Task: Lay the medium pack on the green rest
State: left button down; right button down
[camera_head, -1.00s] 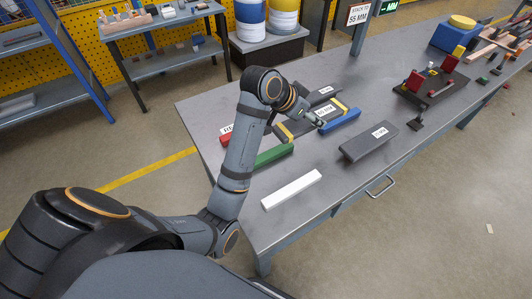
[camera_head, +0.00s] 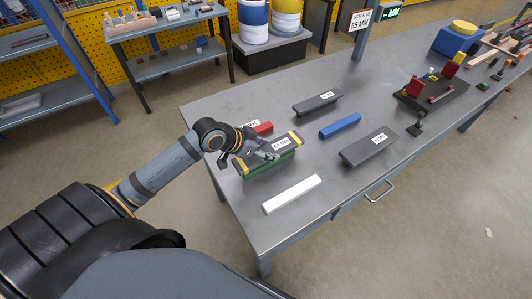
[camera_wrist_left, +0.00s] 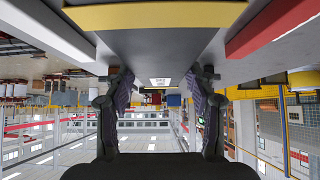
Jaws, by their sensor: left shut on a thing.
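A dark pack with yellow ends and a white label (camera_head: 281,143), apparently the medium one, is in my left gripper (camera_head: 268,152). The gripper is shut on it. The pack lies lengthwise over the green rest (camera_head: 270,166), which shows only along its near side and is otherwise covered. I cannot tell whether the pack touches the rest or hangs just above it. In the left wrist view the pack's grey body (camera_wrist_left: 157,45) and yellow end (camera_wrist_left: 155,17) are at the top, between the two fingers. My right gripper is not in view.
The red rest (camera_head: 263,128) lies close behind the held pack. A blue rest (camera_head: 340,125), a white bar (camera_head: 292,193) and two dark packs, one thinner (camera_head: 317,104) and one thicker (camera_head: 369,147), lie apart on the grey table (camera_head: 235,100). A dark fixture (camera_head: 430,94) stands farther right.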

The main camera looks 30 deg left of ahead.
pick_arm(q)
jog(key=shift+f, duration=1.4)
jog(key=shift+f, duration=0.1)
jog(key=c, duration=0.8)
grip_release()
jog(key=o, duration=0.4)
jog(key=shift+c, duration=0.2)
